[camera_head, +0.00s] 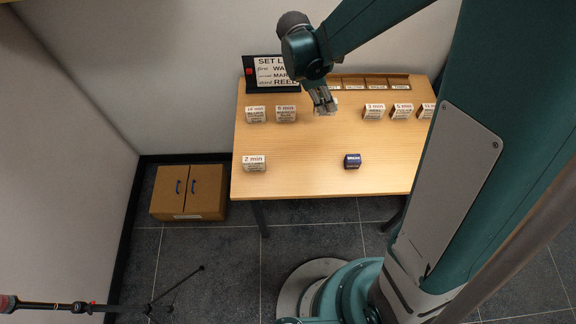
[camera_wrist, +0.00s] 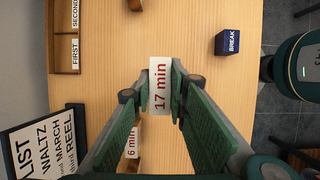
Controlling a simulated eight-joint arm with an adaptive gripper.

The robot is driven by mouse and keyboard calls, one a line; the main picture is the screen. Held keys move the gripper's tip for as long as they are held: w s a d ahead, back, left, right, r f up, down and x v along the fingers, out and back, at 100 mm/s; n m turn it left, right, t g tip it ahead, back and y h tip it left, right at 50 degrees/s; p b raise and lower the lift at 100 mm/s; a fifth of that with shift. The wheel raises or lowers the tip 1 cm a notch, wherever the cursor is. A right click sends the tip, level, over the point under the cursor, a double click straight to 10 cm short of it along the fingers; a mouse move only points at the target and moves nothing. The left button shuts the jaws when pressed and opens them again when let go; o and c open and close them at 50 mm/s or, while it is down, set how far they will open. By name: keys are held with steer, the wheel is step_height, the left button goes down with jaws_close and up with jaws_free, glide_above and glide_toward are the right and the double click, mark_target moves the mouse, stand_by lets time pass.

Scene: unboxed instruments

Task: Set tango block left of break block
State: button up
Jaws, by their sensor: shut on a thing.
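My gripper (camera_head: 325,107) is over the back middle of the table, shut on a white block marked "17 min" (camera_wrist: 159,88), seen between the fingers in the wrist view. Its title face is hidden there and too small in the head view, so I cannot read whether it says tango. I cannot tell if it clears the tabletop. The dark blue break block (camera_head: 352,161) stands alone near the table's front edge, to the front right of my gripper. It also shows at the upper right of the wrist view (camera_wrist: 231,42), label "BREAK" readable.
White blocks stand at back left (camera_head: 255,114) (camera_head: 286,114) and back right (camera_head: 375,111) (camera_head: 401,111). A "2 min" block (camera_head: 254,163) is at front left. A set-list sign (camera_head: 272,73) and slotted rack (camera_head: 375,82) line the back. Table around the break block is clear.

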steer(key=s+a, duration=1.3)
steer(key=s, duration=0.2)
steer(key=shift+b, duration=0.3)
steer(key=shift+s+a, duration=0.1)
steer(key=shift+f+b, duration=0.65)
steer(key=shift+f, duration=2.25)
steer(key=shift+f+b, duration=0.55)
steer(key=shift+f, duration=1.55)
steer(key=shift+f, duration=0.1)
